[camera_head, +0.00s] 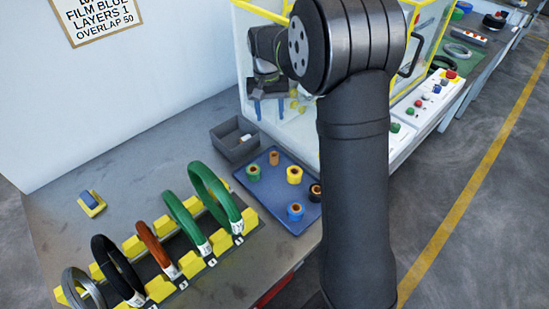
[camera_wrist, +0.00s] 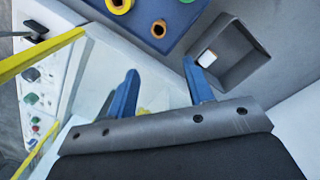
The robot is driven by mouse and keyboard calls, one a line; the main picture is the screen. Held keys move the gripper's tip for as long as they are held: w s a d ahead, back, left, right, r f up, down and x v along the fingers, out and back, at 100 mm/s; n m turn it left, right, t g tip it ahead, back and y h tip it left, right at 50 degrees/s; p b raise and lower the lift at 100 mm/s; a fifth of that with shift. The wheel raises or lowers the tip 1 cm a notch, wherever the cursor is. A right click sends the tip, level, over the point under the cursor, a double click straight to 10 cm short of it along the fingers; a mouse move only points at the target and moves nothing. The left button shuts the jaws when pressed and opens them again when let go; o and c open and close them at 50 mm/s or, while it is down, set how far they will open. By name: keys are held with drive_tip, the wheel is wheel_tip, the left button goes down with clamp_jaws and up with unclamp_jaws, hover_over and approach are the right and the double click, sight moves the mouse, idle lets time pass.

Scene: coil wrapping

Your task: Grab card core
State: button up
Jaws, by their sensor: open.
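My gripper (camera_wrist: 160,66) is open and empty, its two blue fingers spread apart. In the head view my gripper (camera_head: 270,108) is by the clear-walled machine, above and beyond the blue tray. A small brown, card-coloured tube (camera_head: 274,157) stands upright at the tray's far edge. It also shows at the top of the wrist view (camera_wrist: 159,29), apart from the fingers. A small white-faced piece with a brown edge (camera_wrist: 207,58) lies in the grey bin, near one fingertip in that picture. I cannot tell for sure which of these two is the card core.
The blue tray (camera_head: 268,195) also holds green, yellow, black and blue rolls. The grey bin (camera_head: 228,151) stands beside it. Several coils stand in a yellow rack (camera_head: 161,288). The clear-walled machine (camera_head: 243,52) has yellow frame edges. Bare table lies left of the bin.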

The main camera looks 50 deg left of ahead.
drive_tip(key=a+n, duration=0.1)
drive_tip(key=n, duration=0.7)
approach(275, 163)
drive_tip(key=shift+w+a+f+h, duration=0.15)
drive_tip(key=shift+a+f+h, duration=0.05)
drive_tip(key=shift+a+f, duration=0.25)
drive_tip(key=shift+w+a+f+h, duration=0.15)
drive_tip(key=shift+a+f+h, duration=0.05)
drive_tip(key=shift+a+f, duration=0.25)
drive_tip(key=shift+d+f, duration=0.25)
drive_tip(key=shift+f, duration=0.7)
drive_tip(key=shift+d+f, duration=0.25)
drive_tip(key=shift+f, duration=0.65)
drive_tip(key=shift+d+f, duration=0.25)
drive_tip(key=shift+f, duration=0.7)
drive_tip(key=c, duration=0.9)
